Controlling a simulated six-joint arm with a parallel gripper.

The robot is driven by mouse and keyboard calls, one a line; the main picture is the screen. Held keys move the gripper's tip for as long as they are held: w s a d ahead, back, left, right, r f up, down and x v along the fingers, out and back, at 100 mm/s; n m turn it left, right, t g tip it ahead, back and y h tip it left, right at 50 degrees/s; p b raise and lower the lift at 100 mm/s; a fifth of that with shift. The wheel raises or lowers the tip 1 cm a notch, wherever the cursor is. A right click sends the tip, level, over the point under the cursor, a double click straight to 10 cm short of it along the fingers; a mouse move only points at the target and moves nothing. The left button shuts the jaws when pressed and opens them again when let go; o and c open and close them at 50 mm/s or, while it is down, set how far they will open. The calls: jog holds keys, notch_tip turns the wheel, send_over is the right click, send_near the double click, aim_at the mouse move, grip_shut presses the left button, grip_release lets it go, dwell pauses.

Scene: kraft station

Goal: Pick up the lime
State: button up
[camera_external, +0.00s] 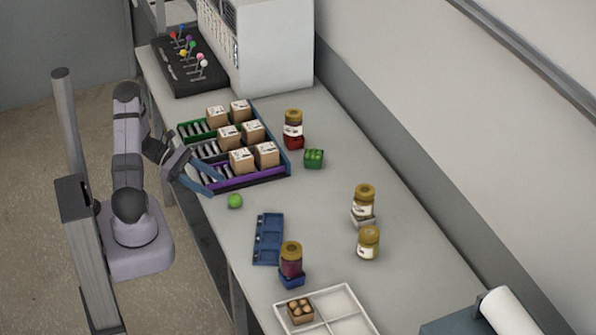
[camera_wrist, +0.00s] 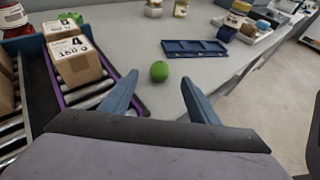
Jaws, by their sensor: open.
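The lime (camera_external: 235,201) is a small bright green ball lying on the grey table, near its front edge. In the wrist view the lime (camera_wrist: 159,71) sits ahead of my gripper, between the lines of the two fingers but beyond their tips. My gripper (camera_external: 208,185) is open and empty, above and beside the near corner of the roller rack. Its two blue-grey fingers also show spread apart in the wrist view (camera_wrist: 160,86). A gap remains between the fingertips and the lime.
A roller rack (camera_external: 238,183) with several cardboard boxes stands close to my gripper. A blue tray (camera_external: 267,238) lies to the right of the lime. Jars (camera_external: 291,260) and a white divided tray (camera_external: 338,298) stand further along.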

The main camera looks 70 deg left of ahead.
jog(key=shift+f, duration=0.2)
jog(key=shift+p+x, duration=0.8)
jog(key=shift+x, duration=0.75)
jog(key=shift+f+p+x, duration=0.2)
jog(key=shift+p+x, duration=0.25)
jog(key=shift+x, duration=0.6)
jog(key=shift+f+p+x, duration=0.15)
jog(key=shift+p+x, duration=0.25)
jog(key=shift+x, duration=0.7)
jog(key=shift+s, duration=0.15)
jog(key=shift+a, duration=0.1)
jog(key=c, duration=1.1)
jog(key=shift+r, duration=0.1)
jog(key=shift+c, duration=0.2)
jog(key=shift+r+b, duration=1)
jog(key=shift+r, duration=3.9)
